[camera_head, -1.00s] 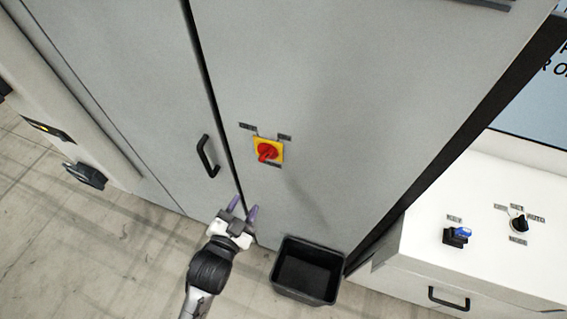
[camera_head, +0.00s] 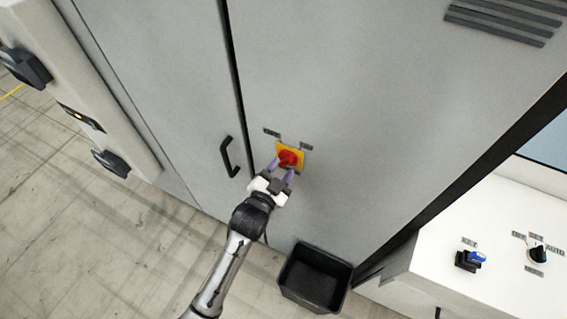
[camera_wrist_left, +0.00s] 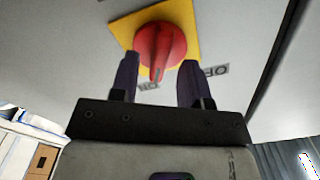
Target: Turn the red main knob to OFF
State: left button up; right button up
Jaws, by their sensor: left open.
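The red main knob (camera_head: 288,157) sits on a yellow square plate (camera_head: 299,148) on the grey cabinet door. In the left wrist view the knob (camera_wrist_left: 160,47) shows large, its grip ridge pointing down toward the gripper, near a label that seems to read ON. A label reading OFF (camera_wrist_left: 215,71) lies to its right in that view. My left gripper (camera_head: 281,172) is open, with its two purple fingers reaching up to the knob. In the wrist view the fingertips (camera_wrist_left: 158,72) lie on either side of the knob's lower part; contact cannot be told. My right gripper is not in view.
A black door handle (camera_head: 228,157) stands left of the knob. A black open bin (camera_head: 316,279) is below, against the cabinet. A white console with a blue key switch (camera_head: 470,260) and a black selector (camera_head: 538,254) is at the right.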

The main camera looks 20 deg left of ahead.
pick_arm(q)
jog(key=shift+w+d, duration=0.1)
jog(key=shift+w, duration=0.75)
grip_shut()
